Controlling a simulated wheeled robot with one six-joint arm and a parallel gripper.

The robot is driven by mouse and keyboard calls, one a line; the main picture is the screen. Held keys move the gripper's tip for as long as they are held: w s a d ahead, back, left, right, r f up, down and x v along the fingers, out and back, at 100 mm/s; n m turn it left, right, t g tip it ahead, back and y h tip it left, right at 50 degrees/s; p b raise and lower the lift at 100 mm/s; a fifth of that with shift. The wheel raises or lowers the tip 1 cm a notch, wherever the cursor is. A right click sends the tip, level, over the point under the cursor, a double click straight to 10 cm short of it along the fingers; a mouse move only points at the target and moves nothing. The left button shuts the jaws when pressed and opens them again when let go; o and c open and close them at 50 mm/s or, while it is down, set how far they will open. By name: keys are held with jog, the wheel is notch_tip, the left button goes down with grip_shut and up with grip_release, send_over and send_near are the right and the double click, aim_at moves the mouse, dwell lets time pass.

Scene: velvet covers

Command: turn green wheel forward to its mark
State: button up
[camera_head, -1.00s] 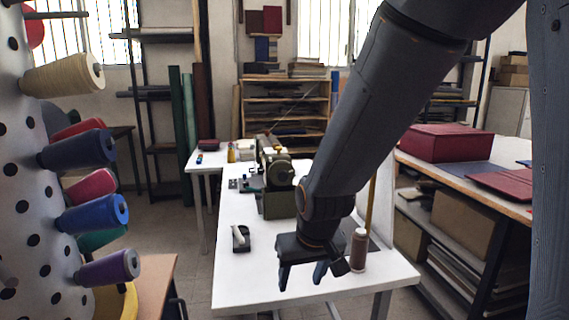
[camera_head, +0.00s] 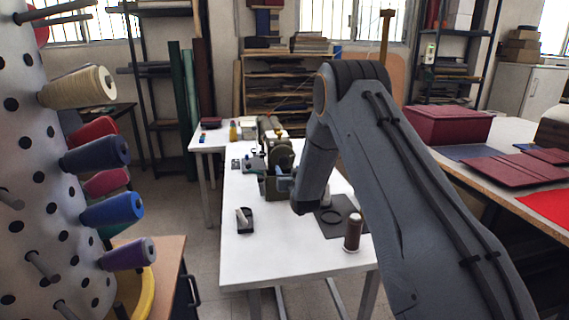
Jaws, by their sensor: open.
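The sewing machine (camera_head: 268,165) stands on the white table, olive green at its base. Its handwheel (camera_head: 281,156) is a dark, dull greenish round shape on the side facing me. I cannot make out a mark on it. My gripper (camera_head: 286,182) is open, just below and right of the wheel in the picture, beside the machine's base. Only a small part of it shows left of my wrist. I cannot tell whether it touches the wheel or the machine.
A brown thread spool (camera_head: 353,232) stands upright by a dark mat (camera_head: 338,222) with a ring on it. A small black holder (camera_head: 244,221) with a white item is at left. The front of the white table (camera_head: 285,262) is clear. A thread rack with colored spools stands left.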

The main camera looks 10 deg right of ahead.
aim_at(285, 162)
jog(key=shift+t, duration=0.5)
jog(key=shift+w+f+p, duration=0.15)
jog(key=shift+w+p, duration=0.65)
jog(key=shift+w, duration=3.6)
jog(key=c, duration=1)
